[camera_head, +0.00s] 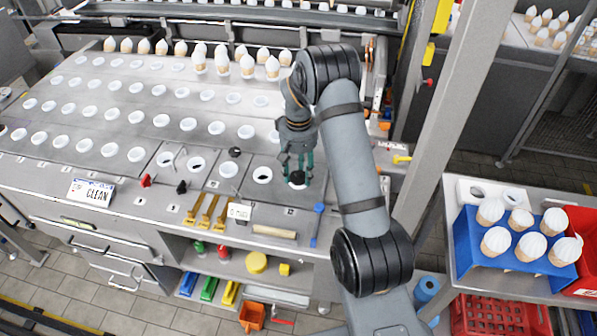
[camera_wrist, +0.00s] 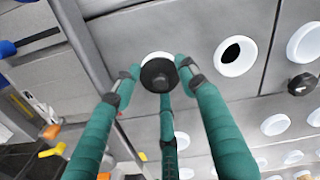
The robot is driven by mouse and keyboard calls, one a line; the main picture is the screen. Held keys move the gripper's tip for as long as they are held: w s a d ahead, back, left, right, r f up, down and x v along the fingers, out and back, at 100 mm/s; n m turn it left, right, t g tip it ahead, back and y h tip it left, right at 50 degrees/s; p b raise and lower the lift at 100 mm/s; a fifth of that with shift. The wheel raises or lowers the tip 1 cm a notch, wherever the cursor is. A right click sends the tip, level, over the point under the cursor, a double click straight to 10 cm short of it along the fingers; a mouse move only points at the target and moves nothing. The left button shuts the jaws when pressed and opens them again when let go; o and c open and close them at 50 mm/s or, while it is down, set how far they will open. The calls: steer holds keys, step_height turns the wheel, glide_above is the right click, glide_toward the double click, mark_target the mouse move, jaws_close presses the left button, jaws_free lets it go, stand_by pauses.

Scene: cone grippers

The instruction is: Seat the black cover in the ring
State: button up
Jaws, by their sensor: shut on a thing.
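The black cover (camera_head: 298,176) is a small round disc with a knob, held between the green fingers of my gripper (camera_head: 298,163). In the wrist view the cover (camera_wrist: 159,76) sits between the fingertips of my gripper (camera_wrist: 157,77), which are shut on it. A white ring in the steel table shows just beyond the cover in the wrist view (camera_wrist: 150,57). The cover hides part of this ring and looks slightly off its centre. I cannot tell whether the cover touches the ring. Below the cover, the ring's white rim (camera_head: 297,186) also shows in the head view.
A neighbouring white ring (camera_head: 262,175) has a dark open hole. Another black knob (camera_head: 235,152) stands on the table to the left. A blue brush (camera_head: 317,224) and a wooden-coloured roller (camera_head: 274,231) lie near the front edge. Rows of white cups fill the table's left.

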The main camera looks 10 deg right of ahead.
steer(key=o, duration=0.9)
steer(key=shift+o, duration=0.2)
steer(key=shift+r, duration=0.1)
step_height(320, 180, up, 12)
steer(key=shift+f, duration=0.2)
stand_by(0.3)
step_height(320, 180, down, 12)
steer(key=shift+s, duration=0.1)
steer(key=r+p, duration=0.2)
steer(key=r, duration=0.1)
steer(key=shift+w+p, duration=0.2)
steer(key=shift+p, duration=0.2)
steer(key=shift+s+r+p, duration=0.15)
steer(key=shift+r+p, duration=0.4)
steer(key=shift+r, duration=0.15)
